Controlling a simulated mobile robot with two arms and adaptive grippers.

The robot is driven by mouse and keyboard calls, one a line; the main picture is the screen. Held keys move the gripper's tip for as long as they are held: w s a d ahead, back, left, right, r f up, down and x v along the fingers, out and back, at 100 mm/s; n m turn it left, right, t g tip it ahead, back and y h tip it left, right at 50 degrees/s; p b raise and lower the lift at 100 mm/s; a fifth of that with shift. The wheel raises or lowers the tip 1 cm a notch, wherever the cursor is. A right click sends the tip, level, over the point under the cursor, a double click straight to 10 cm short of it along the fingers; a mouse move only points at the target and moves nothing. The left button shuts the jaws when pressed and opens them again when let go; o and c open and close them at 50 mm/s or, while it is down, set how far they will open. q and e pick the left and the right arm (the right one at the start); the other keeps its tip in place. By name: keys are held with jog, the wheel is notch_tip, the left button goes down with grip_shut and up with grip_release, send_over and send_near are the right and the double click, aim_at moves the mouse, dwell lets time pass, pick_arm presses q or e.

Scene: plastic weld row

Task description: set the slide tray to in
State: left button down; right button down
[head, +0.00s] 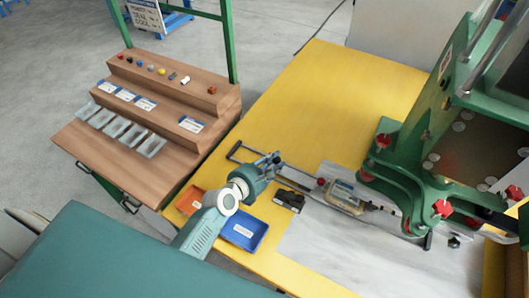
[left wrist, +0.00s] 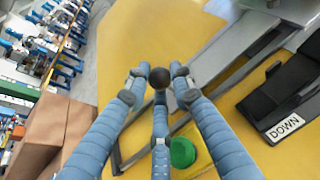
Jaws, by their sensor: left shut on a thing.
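My left gripper (head: 275,160) comes in from the left in the head view. In the left wrist view its blue fingers (left wrist: 163,75) are closed around a dark round knob (left wrist: 159,78). The knob is hidden behind the fingers in the head view. The grey slide rail frame (head: 238,147) runs from beside the gripper toward the green press (head: 415,140). It also shows in the left wrist view (left wrist: 228,50). A pale plate with a fixture (head: 345,194) sits along the rails near the press. My right gripper is not in view.
A black pedal-like block (left wrist: 282,98) labelled DOWN lies beside the rails. A green button (left wrist: 182,152) is close below the fingers. The yellow table (head: 325,100) is clear behind the rails.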

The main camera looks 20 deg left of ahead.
pick_arm(q)
jog(key=shift+w+r, duration=0.15)
jog(key=shift+r, duration=0.05)
jog(key=c, duration=1.6)
grip_release()
jog(key=shift+o, duration=0.6)
jog(key=shift+f, duration=0.1)
jog(key=v, duration=1.2)
